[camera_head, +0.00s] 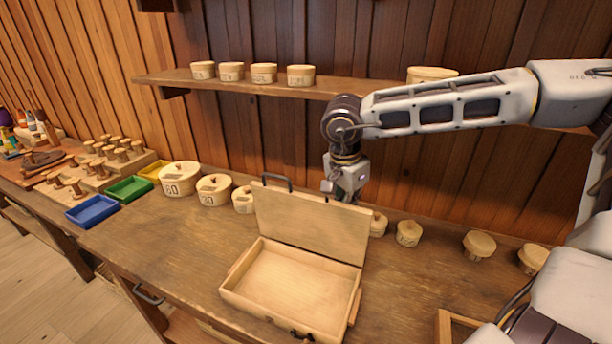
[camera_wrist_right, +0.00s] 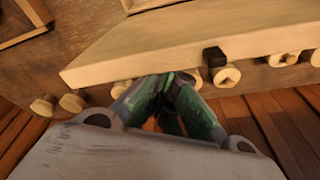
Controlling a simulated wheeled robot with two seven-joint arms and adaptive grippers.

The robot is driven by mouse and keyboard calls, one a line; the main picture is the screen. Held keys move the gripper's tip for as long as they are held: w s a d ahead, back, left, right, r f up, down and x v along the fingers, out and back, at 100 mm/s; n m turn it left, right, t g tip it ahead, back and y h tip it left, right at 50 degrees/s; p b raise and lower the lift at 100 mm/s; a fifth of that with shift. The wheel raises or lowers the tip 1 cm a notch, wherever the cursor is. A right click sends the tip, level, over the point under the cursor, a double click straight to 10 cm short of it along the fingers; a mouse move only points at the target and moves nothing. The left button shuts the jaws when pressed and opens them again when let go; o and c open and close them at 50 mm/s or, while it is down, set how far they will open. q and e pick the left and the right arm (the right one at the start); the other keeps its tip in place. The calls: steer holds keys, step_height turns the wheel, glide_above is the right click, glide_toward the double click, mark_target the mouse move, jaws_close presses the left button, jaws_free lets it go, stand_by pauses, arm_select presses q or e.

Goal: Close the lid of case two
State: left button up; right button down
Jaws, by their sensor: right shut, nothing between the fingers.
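A shallow wooden case (camera_head: 290,284) stands open and empty on the workbench; no number is readable on it. Its lid (camera_head: 312,222) stands raised along the case's back edge, with a dark handle (camera_head: 276,180) on its top left. My right gripper (camera_head: 346,197) is behind the lid near its upper edge, its fingertips partly hidden by it. In the right wrist view the shut, empty green fingers (camera_wrist_right: 165,84) point at the lid (camera_wrist_right: 190,45); whether they touch cannot be told. My left gripper is not in view.
Round wooden boxes (camera_head: 180,178) and smaller lidded pots (camera_head: 408,233) line the back of the bench (camera_head: 180,245). Blue (camera_head: 92,210), green (camera_head: 129,188) and yellow trays lie left, beside wooden spools (camera_head: 97,167). A shelf (camera_head: 225,84) with boxes runs above. A wooden frame (camera_head: 443,327) lies front right.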

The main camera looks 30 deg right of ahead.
steer(key=shift+s+a+f, duration=0.25)
steer(key=shift+s+f, duration=0.2)
steer(key=shift+f, duration=0.05)
steer(key=shift+s+a+f, duration=0.25)
steer(key=shift+s+f, duration=0.15)
steer(key=shift+f, duration=0.1)
steer(key=shift+w+d+f+g, duration=0.15)
steer(key=shift+w+d, duration=0.05)
steer(key=shift+w, duration=0.2)
steer(key=shift+w+d+f+g, duration=0.1)
steer(key=shift+w+d+g, duration=0.05)
steer(key=shift+w, duration=0.25)
steer(key=shift+s+a+r, duration=0.2)
steer(key=shift+s+r, duration=0.15)
steer(key=shift+r, duration=0.05)
steer(key=shift+w+d+f, duration=0.1)
steer(key=shift+w+d, duration=0.05)
steer(key=shift+w, duration=0.05)
steer(key=shift+s+r, duration=0.1)
steer(key=shift+r, duration=0.2)
step_height(320, 180, up, 8)
steer(key=p, duration=0.4)
steer(key=shift+f, duration=0.2)
steer(key=shift+r+p, duration=0.1)
steer(key=shift+p, duration=0.25)
